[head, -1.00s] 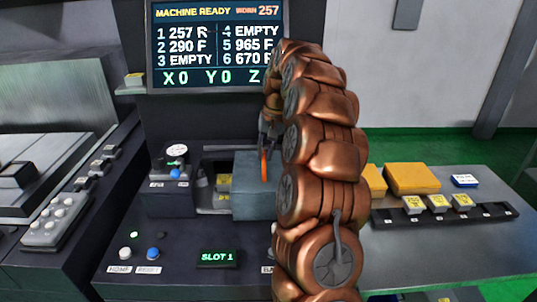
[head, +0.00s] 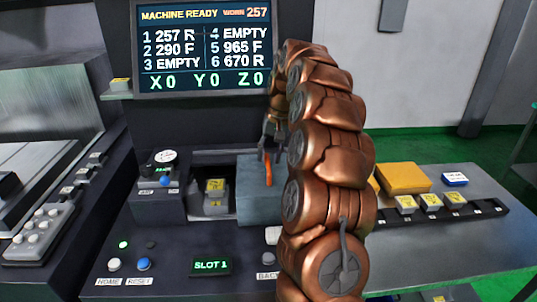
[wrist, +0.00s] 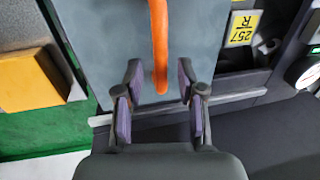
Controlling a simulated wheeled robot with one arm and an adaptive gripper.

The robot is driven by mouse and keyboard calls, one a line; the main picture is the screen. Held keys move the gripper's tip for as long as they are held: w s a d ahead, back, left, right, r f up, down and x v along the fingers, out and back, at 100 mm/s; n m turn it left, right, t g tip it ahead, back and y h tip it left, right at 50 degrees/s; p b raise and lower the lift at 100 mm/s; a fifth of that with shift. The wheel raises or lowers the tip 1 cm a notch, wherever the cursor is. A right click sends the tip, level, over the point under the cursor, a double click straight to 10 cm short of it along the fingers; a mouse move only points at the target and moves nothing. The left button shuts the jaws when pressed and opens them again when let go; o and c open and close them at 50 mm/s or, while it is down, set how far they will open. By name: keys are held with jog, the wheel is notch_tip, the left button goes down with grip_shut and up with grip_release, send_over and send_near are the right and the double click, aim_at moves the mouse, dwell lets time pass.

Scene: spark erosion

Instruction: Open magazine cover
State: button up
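The magazine cover (head: 254,205) is a blue-grey block with an orange handle (head: 268,172) on the machine's console. It stands at the right of the magazine opening, which is partly uncovered on its left. A yellow-labelled piece (head: 215,187) shows in the opening; in the wrist view its label (wrist: 242,27) reads 257 R. My gripper (wrist: 158,72) is at the cover with its fingers apart. In the wrist view the orange handle (wrist: 159,50) lies between the fingers, with gaps on both sides. My arm hides the cover's right side in the head view.
The screen (head: 203,45) reads MACHINE READY, WORN 257. A SLOT 1 display (head: 210,265) and buttons sit on the console front. A dial gauge (head: 165,157) stands left of the opening. Yellow boxes (head: 403,178) and a rack (head: 480,210) are on the right table.

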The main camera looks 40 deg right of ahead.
aim_at(274, 171)
notch_tip(274, 171, up, 7)
jog(key=d, duration=0.1)
jog(key=shift+s+r, duration=0.15)
jog(key=shift+s, duration=0.25)
dwell(0.4)
jog(key=shift+d, duration=0.1)
dwell(0.5)
